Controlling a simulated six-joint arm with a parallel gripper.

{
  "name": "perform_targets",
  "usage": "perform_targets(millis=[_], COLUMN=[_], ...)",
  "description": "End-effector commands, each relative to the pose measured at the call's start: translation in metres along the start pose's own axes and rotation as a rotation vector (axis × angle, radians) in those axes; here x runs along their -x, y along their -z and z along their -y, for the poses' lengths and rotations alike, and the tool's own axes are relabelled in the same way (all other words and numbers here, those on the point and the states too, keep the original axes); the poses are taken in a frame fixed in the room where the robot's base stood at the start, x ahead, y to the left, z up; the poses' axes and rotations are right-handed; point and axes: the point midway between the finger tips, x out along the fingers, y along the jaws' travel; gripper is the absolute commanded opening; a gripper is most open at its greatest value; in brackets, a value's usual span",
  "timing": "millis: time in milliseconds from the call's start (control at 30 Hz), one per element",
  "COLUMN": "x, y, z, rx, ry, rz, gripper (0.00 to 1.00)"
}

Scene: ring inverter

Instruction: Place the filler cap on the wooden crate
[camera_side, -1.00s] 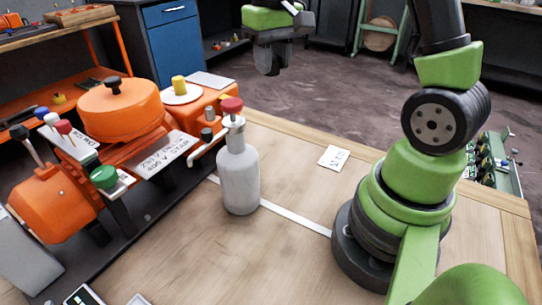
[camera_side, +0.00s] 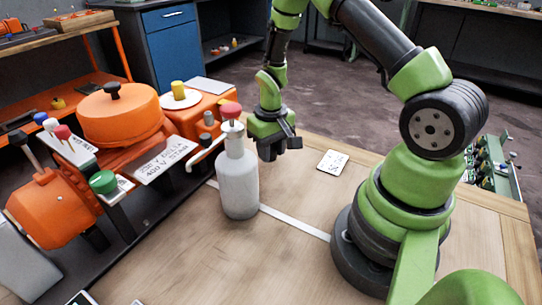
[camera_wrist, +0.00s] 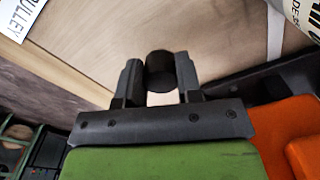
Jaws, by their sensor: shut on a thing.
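My gripper (camera_side: 278,150) is low over the wooden table, right of a pale bottle with a red top. In the wrist view it is shut on a short black round piece (camera_wrist: 160,72), which sits between the two fingers and looks like the filler cap. In the side view the held piece cannot be told apart from the dark fingers. I cannot make out a wooden crate for certain; a shallow wooden tray (camera_side: 78,18) lies on the orange shelf at the back left.
The pale bottle (camera_side: 238,185) stands on the table close to my gripper. The orange machine (camera_side: 120,120), with levers and coloured knobs, fills the left side. A white card (camera_side: 333,161) lies on the table to the right. The table's front middle is mostly clear.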

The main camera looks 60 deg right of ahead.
Motion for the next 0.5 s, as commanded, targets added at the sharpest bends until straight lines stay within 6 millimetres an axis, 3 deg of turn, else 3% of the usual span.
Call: perform_targets(millis=[133, 500], x=[-0.02, -0.024], y=[0.0, 0.0], z=[0.0, 0.0], rx=[0.002, 0.001], ry=[0.0, 0.0], rz=[0.003, 0.0], gripper=[0.11, 0.11])
